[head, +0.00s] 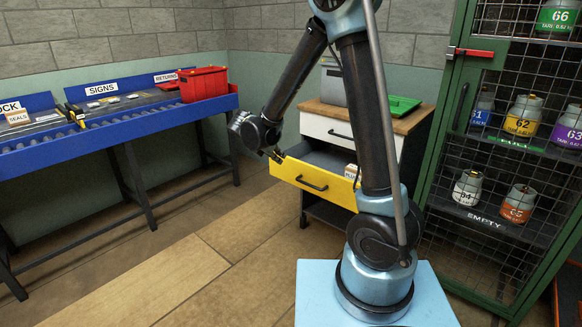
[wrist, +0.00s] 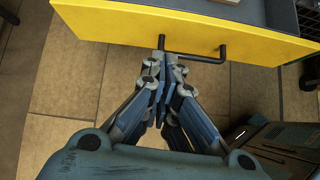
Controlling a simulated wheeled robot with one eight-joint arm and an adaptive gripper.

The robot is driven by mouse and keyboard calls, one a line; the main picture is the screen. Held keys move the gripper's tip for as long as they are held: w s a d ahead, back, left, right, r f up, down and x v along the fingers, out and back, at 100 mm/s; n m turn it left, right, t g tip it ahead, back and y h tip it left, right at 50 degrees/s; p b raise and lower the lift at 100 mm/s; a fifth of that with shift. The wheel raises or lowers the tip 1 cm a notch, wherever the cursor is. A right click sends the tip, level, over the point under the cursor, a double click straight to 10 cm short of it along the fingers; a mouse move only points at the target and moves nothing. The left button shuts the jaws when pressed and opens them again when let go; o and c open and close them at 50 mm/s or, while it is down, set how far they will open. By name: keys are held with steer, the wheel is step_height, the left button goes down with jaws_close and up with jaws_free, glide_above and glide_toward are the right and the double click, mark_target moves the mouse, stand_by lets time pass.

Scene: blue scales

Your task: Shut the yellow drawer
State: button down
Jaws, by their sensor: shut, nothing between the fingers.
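In the head view my gripper (head: 276,155) is by the drawer's left front corner.
A small labelled box (head: 351,171) is in the drawer, partly hidden by my arm. A blue roller bench (head: 120,125) with a red crate (head: 203,84) stands left. A green wire cage (head: 450,130) with gas cylinders stands right. The floor before the drawer is clear.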

steer(key=shift+n, duration=0.5)
steer(key=shift+w+a+r+x, duration=0.15)
steer(key=shift+w+x, duration=0.25)
steer(key=shift+x, duration=1.7)
steer(key=shift+w+a+r+x, duration=0.1)
steer(key=shift+w+r+x, duration=0.2)
steer(key=shift+x, duration=1.85)
steer(key=shift+w+a+r+x, duration=0.15)
steer(key=shift+w+x, duration=0.3)
steer(key=shift+x, duration=1.65)
